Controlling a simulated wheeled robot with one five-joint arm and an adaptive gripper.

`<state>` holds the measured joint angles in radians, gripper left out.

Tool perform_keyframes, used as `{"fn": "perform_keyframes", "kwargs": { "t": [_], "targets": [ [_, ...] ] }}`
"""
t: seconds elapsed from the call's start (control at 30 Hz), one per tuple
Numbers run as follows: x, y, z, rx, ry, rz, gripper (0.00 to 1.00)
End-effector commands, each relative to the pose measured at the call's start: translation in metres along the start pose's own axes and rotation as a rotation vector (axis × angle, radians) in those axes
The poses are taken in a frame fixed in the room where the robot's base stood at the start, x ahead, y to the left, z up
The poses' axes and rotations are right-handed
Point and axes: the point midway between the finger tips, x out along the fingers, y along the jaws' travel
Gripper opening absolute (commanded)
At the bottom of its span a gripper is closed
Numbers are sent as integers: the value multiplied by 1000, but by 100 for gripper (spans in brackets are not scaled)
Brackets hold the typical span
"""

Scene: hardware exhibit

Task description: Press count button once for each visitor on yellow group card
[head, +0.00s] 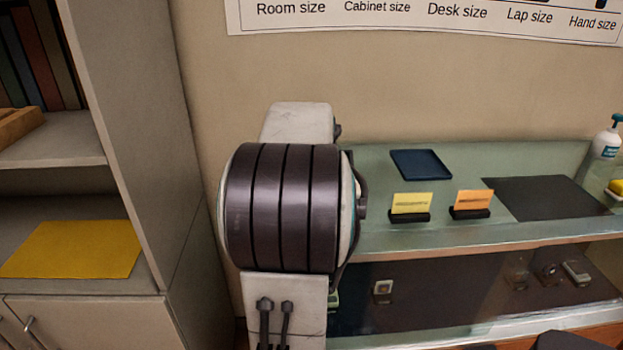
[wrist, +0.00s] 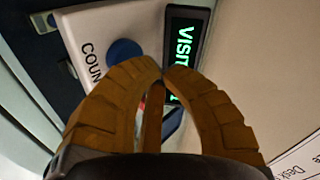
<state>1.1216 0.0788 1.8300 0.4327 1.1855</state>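In the wrist view, a round blue button (wrist: 125,51) sits on a white panel (wrist: 93,28) with lettering that reads "COUN", the rest covered. Beside it is a dark display (wrist: 184,22) with green "VISI" letters; its lower part is hidden by my fingers. My gripper (wrist: 163,76) is shut, its brown fingertips together and nothing seen between them. The tips appear just beside the button; I cannot tell whether they touch anything. In the head view, the yellow card (head: 411,203) stands in a dark holder on the counter, its print too small to read. My arm hides the counter device and gripper there.
An orange card (head: 474,198) stands right of the yellow one. A blue tray (head: 420,164) and dark mat (head: 546,197) lie on the glass counter (head: 380,238). A pump bottle (head: 608,138) stands far right. A shelf unit (head: 135,90) with a yellow sheet (head: 72,249) is left.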

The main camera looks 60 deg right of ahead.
Motion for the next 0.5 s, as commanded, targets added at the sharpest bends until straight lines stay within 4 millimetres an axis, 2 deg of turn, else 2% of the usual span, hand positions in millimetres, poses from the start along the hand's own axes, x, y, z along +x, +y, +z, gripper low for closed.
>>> {"fn": "perform_keyframes", "kwargs": {
  "t": [0.3,0.5],
  "targets": [
    [-1,-1,0,0,0,0,0],
    [-8,-8,-3,0,0,-1,0]
  ]
}}
